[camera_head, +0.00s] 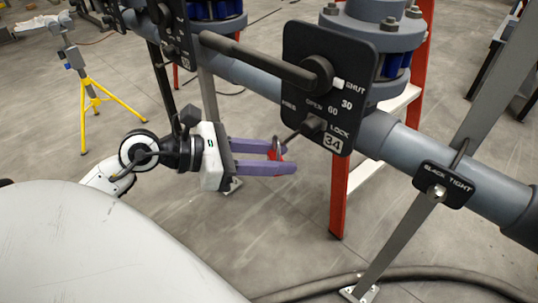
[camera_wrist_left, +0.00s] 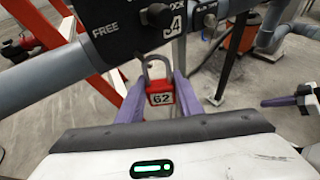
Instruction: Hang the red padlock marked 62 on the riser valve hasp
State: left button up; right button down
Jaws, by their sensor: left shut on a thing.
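My left gripper (camera_head: 281,158) is shut on the red padlock (camera_head: 273,152), with a purple finger on either side. In the left wrist view the padlock (camera_wrist_left: 160,97) is upright, marked 62, with its grey shackle (camera_wrist_left: 155,66) upward. A black valve plate (camera_head: 332,75) is marked SHUT, OPEN, LOCK and 34. Its round LOCK fitting (camera_head: 312,124) is just right of the padlock. A thin dark bar spans the space between them; I cannot tell whether the shackle is through the fitting. Another purple-fingered gripper, my right one, shows at the wrist view's right edge (camera_wrist_left: 276,101); its opening is unclear.
A long black lever (camera_head: 255,58) crosses above the left gripper. The grey pipe (camera_head: 400,137) runs behind the plate, with a red ladder (camera_head: 340,190) beside it. A hose (camera_head: 400,274) lies on the floor.

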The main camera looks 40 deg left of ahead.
pick_arm(q)
jog(key=shift+w+d, duration=0.1)
jog(key=shift+w, duration=0.95)
jog(key=shift+w+f, duration=0.55)
jog(key=shift+w, duration=0.15)
jog(key=o, duration=1.1)
jog(key=shift+o, duration=0.2)
jog(key=shift+f, duration=0.1)
jog(key=b+v, duration=0.2)
jog(key=v, duration=0.8)
